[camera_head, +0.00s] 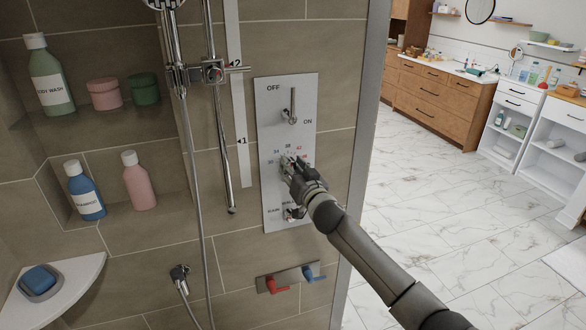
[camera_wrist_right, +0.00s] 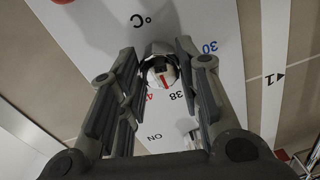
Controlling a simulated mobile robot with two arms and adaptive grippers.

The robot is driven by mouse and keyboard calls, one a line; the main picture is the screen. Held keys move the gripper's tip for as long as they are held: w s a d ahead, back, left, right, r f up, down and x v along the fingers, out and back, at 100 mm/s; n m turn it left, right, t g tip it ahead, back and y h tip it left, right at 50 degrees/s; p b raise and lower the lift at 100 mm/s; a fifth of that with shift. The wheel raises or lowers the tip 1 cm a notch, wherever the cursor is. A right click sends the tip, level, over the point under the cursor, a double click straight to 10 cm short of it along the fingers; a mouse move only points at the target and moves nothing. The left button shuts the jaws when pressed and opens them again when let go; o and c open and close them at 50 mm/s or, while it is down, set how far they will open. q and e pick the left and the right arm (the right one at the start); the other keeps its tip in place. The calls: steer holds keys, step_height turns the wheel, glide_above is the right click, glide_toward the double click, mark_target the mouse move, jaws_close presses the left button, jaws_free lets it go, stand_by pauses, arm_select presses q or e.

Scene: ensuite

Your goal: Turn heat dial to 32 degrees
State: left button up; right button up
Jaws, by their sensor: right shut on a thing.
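The white control panel (camera_head: 275,210) is fixed to the tiled shower wall. My right gripper (camera_head: 292,163) is at the heat dial in the middle of the panel. In the right wrist view the heat dial (camera_wrist_right: 160,71), white with a red mark, is between the fingers of my right gripper (camera_wrist_right: 158,72), which is shut on it. The panel appears upside down there; the red mark points roughly toward 38, with 30 to the right. Fingers hide part of the scale. My left gripper is not in view.
An ON/OFF lever (camera_head: 292,108) is above the dial, and a lower knob (camera_head: 294,213) is partly behind my arm. A shower rail (camera_head: 218,130) and hose stand left of the panel. Open marble floor lies to the right.

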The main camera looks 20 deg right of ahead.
steer(key=shift+n, duration=0.3)
steer(key=n+p, duration=0.1)
steer(key=n, duration=0.4)
steer(key=shift+r, duration=0.15)
steer(key=n+p, duration=0.1)
steer(key=n, duration=0.4)
steer(key=shift+a+n, duration=0.15)
steer(key=shift+n, duration=0.25)
stand_by(0.3)
steer(key=o, duration=1)
